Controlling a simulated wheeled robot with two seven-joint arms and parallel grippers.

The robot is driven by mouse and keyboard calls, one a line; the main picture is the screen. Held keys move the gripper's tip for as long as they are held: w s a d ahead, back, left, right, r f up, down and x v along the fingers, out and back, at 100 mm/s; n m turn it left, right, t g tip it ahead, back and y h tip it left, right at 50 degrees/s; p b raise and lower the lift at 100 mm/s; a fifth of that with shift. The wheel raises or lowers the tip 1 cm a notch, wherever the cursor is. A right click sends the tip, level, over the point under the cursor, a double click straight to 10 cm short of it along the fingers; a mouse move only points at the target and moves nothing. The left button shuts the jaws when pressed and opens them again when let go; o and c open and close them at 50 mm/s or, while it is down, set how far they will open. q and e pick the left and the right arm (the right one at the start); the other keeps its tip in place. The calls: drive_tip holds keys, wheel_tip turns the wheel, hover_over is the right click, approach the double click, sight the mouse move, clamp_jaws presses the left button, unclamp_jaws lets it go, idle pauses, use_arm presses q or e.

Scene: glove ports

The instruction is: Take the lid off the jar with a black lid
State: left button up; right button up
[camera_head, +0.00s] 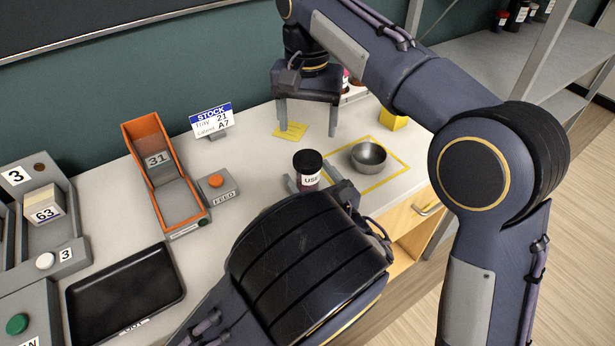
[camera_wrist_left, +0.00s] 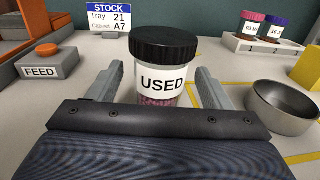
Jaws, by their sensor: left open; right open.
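The jar (camera_head: 307,180) has a black lid (camera_head: 307,161) and a white label reading USED. It stands upright on the counter. In the left wrist view the jar (camera_wrist_left: 164,84) is between the fingers of my left gripper (camera_wrist_left: 160,90), with its black lid (camera_wrist_left: 164,46) on top. My left gripper (camera_head: 314,186) is open around the jar's body, and a gap shows at the right finger. My right gripper (camera_head: 307,118) is open and empty, pointing down above the back of the counter, behind the jar. My left arm hides part of the jar's base.
A metal bowl (camera_head: 368,158) sits inside a yellow outline right of the jar. A FEED button box (camera_head: 217,187), an orange chute (camera_head: 163,172) and a STOCK sign (camera_head: 211,119) stand left. A rack with small jars (camera_wrist_left: 262,40) is behind. A black tray (camera_head: 126,290) lies at front left.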

use_arm(q)
drive_tip(key=shift+x, duration=0.8)
drive_tip(key=shift+c, duration=0.4)
